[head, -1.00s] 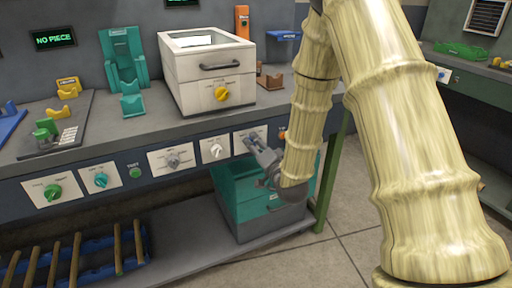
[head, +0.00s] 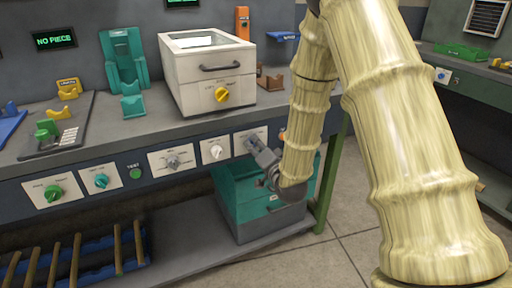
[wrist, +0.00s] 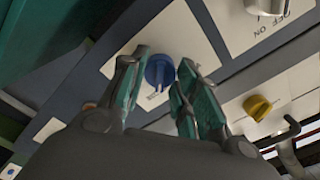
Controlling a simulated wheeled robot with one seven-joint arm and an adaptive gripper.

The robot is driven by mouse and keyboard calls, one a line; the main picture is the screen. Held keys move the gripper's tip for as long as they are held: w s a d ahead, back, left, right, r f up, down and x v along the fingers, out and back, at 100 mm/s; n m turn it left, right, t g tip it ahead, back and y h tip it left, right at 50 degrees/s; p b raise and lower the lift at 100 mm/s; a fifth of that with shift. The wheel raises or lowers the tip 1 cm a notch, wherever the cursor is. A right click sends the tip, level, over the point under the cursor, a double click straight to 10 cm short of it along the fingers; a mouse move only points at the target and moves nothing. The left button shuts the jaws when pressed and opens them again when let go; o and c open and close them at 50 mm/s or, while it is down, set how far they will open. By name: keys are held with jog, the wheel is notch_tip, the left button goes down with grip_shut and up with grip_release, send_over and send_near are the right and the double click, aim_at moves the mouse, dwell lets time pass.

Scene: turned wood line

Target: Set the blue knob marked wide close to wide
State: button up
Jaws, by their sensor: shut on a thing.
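The blue knob (wrist: 159,70) sits on a white label plate on the bench's front panel; the plate's lettering is too small to read surely. Its pointer ridge faces the lower part of the wrist view. My gripper (wrist: 164,62) is shut on this knob, one teal-edged finger on each side. In the head view my gripper (head: 254,146) is at the right part of the front panel and hides the knob, with part of the plate (head: 240,143) showing.
A white knob (head: 216,150) is just left of my gripper. A white box with a yellow knob (head: 222,94) stands on the bench above. A teal drawer box (head: 230,195) sits on the shelf below. A green bench leg (head: 331,170) is at the right.

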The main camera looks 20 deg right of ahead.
jog(key=n, duration=0.4)
jog(key=shift+p, duration=0.4)
jog(key=n, duration=0.9)
jog(key=shift+n, duration=2.1)
jog(key=o, duration=1)
jog(key=shift+s, duration=0.1)
jog(key=s, duration=1.1)
jog(key=shift+s+d, duration=0.2)
jog(key=shift+s, duration=0.2)
